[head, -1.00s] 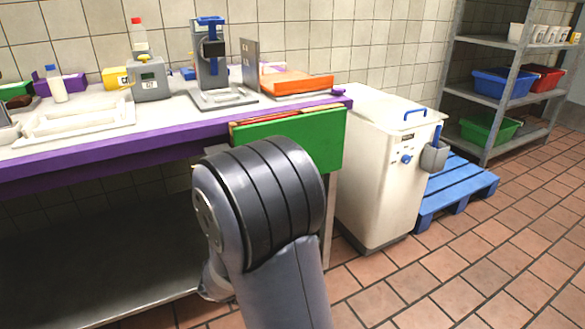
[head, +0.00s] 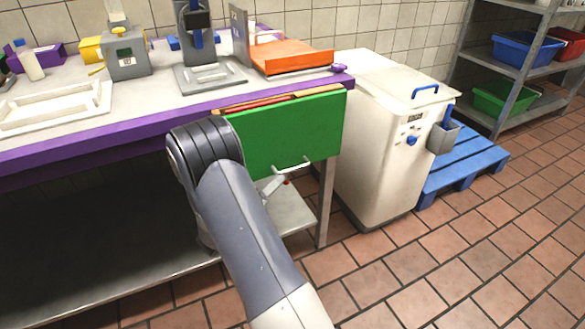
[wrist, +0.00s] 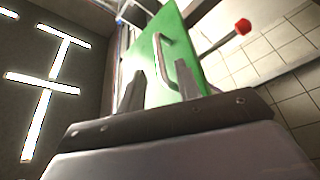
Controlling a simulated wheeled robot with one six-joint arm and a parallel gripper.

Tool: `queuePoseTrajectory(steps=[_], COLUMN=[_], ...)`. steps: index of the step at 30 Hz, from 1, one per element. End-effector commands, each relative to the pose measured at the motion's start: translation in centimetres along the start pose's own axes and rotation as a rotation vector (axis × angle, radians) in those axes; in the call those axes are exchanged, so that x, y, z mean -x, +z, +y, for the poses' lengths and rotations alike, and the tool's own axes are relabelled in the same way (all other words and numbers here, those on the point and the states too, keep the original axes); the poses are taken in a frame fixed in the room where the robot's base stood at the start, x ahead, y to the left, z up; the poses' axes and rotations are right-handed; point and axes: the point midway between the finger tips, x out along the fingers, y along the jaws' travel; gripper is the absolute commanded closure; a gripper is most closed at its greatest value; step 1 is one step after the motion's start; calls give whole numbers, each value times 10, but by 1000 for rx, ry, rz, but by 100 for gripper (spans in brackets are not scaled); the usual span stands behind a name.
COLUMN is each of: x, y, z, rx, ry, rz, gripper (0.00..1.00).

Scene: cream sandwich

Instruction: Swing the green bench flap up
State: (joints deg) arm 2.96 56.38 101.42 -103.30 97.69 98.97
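The green bench flap (head: 290,130) hangs down at the bench's front right corner, with a pale bar handle (head: 292,167) near its lower edge. In the wrist view the flap (wrist: 153,78) rises ahead of my gripper, and its handle (wrist: 167,52) stands off its face. My gripper (wrist: 161,82) is open, with two grey fingers apart and the handle's bar ahead of and partly between them. I cannot tell whether they touch it. In the head view my gripper (head: 272,184) is partly hidden by my arm, just below the handle.
A white wheeled bin (head: 385,150) stands right of the flap, a blue pallet (head: 465,165) beyond it. An orange tray (head: 290,60) lies on the bench top near the flap. A lower shelf (head: 285,212) runs under the bench. Tiled floor is clear at right.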

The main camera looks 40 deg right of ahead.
Motion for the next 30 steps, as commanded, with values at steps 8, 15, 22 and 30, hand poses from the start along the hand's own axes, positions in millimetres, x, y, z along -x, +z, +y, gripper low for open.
queuePoseTrajectory(steps=[8, 15, 22, 30], x=[-51, -70, -71, -71], y=[2, 1, 1, 1], z=[0, 0, 0, 0], rx=[1, 2, 2, 2], ry=[2, 0, -1, -1], rz=[-4, -2, -2, -2], gripper=[67, 67, 67, 85])
